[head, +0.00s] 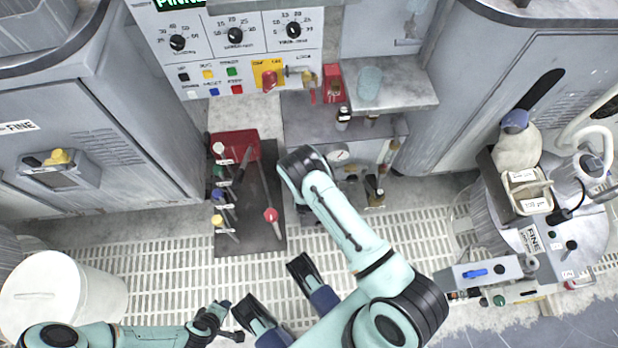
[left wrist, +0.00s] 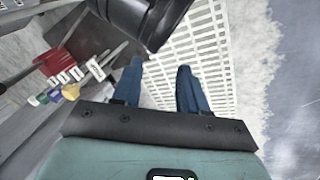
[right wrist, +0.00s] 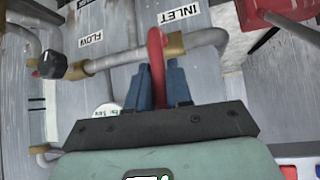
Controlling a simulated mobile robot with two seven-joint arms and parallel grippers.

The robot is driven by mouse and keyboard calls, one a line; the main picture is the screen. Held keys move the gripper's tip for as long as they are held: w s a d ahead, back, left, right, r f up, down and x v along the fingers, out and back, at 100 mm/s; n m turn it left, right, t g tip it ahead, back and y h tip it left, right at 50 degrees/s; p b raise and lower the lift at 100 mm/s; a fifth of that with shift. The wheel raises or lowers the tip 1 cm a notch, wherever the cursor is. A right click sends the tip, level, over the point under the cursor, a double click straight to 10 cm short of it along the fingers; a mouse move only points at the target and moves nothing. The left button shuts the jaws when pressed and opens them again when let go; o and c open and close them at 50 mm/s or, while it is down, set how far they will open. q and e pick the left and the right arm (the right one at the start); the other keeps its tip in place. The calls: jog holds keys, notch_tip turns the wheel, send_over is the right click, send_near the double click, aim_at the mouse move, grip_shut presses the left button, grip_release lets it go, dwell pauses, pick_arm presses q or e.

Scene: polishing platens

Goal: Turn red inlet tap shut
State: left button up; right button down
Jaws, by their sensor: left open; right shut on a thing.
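The red inlet tap (right wrist: 155,48) shows in the right wrist view as a curved red lever on a pipe with brass fittings, below the INLET label (right wrist: 178,13). My left gripper (left wrist: 158,72) is open and empty above the pale floor grating (left wrist: 205,45).
A black knob (right wrist: 68,65) sits on the pipe near the FLOW label (right wrist: 91,34). A red part (right wrist: 280,10) is at the upper right. A white bucket (head: 60,290) stands at the left.

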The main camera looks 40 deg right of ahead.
jog(key=shift+a, duration=0.1)
jog(key=c, duration=1.1)
grip_release()
pick_arm(q)
jog(key=s+d+r+g+h+p, duration=0.1)
jog(key=s+d+r+g+p, duration=0.1)
jog(key=s, duration=0.4)
notch_tip(320, 180, up, 3)
jog(key=shift+d+f+p, duration=0.15)
jog(key=shift+d+p, duration=0.35)
jog(key=shift+p, duration=0.5)
pick_arm(e)
jog(key=v, duration=1.3)
jog(key=shift+s+a+r, duration=0.1)
jog(key=shift+r, duration=0.1)
pick_arm(q)
jog(key=shift+s, duration=0.1)
